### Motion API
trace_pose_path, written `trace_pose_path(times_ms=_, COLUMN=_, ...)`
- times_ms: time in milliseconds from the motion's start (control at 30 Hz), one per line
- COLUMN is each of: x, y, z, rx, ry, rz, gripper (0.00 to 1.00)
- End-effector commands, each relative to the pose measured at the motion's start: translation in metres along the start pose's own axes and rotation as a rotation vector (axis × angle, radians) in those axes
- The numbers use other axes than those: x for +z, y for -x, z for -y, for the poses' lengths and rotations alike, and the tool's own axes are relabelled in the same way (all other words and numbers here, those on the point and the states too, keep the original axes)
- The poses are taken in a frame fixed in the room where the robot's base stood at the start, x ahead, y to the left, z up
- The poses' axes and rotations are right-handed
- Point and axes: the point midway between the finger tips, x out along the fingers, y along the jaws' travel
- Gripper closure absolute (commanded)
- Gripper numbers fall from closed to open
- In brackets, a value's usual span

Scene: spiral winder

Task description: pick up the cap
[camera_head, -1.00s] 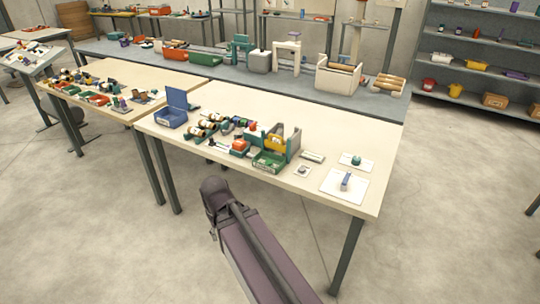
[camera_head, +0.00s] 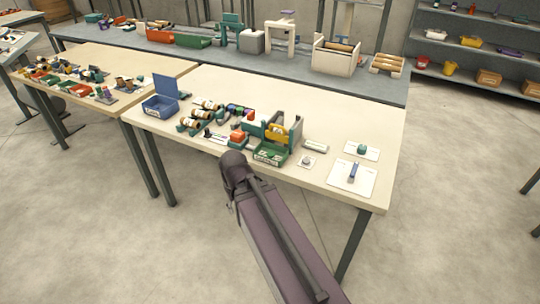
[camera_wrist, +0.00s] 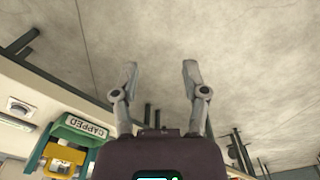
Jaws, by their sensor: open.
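I cannot tell for sure which thing is the cap. A small round piece (camera_head: 307,161) on a small white card at the table's front edge may be it; it also seems to show at the left of the wrist view (camera_wrist: 20,107). A small teal piece (camera_head: 362,149) and a blue piece (camera_head: 352,172) sit on white cards to the right. A green bin (camera_head: 270,156) stands left of the round piece; in the wrist view its label (camera_wrist: 86,126) reads "CAPPED", upside down. My gripper (camera_wrist: 159,72) is open and empty over the floor, in front of the table.
A grey bench (camera_head: 210,58) runs behind. Clear tabletop lies behind the white cards.

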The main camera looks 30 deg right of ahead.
Motion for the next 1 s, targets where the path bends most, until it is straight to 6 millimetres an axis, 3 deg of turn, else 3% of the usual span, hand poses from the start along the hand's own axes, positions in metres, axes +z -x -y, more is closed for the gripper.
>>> trace_pose_path(times_ms=167, x=-0.009, y=0.003, z=-0.004, rx=0.000, ry=-0.004, rz=-0.003, gripper=0.23)
trace_pose_path(times_ms=367, x=-0.053, y=0.016, z=-0.028, rx=-0.003, ry=-0.024, rz=-0.020, gripper=0.23)
trace_pose_path(times_ms=567, x=-0.127, y=0.039, z=-0.088, rx=-0.004, ry=-0.062, rz=-0.053, gripper=0.23)
trace_pose_path(times_ms=700, x=-0.178, y=0.055, z=-0.140, rx=-0.002, ry=-0.089, rz=-0.080, gripper=0.23)
trace_pose_path(times_ms=833, x=-0.214, y=0.066, z=-0.184, rx=0.001, ry=-0.108, rz=-0.100, gripper=0.23)
trace_pose_path(times_ms=1000, x=-0.238, y=0.074, z=-0.221, rx=0.006, ry=-0.122, rz=-0.117, gripper=0.23)
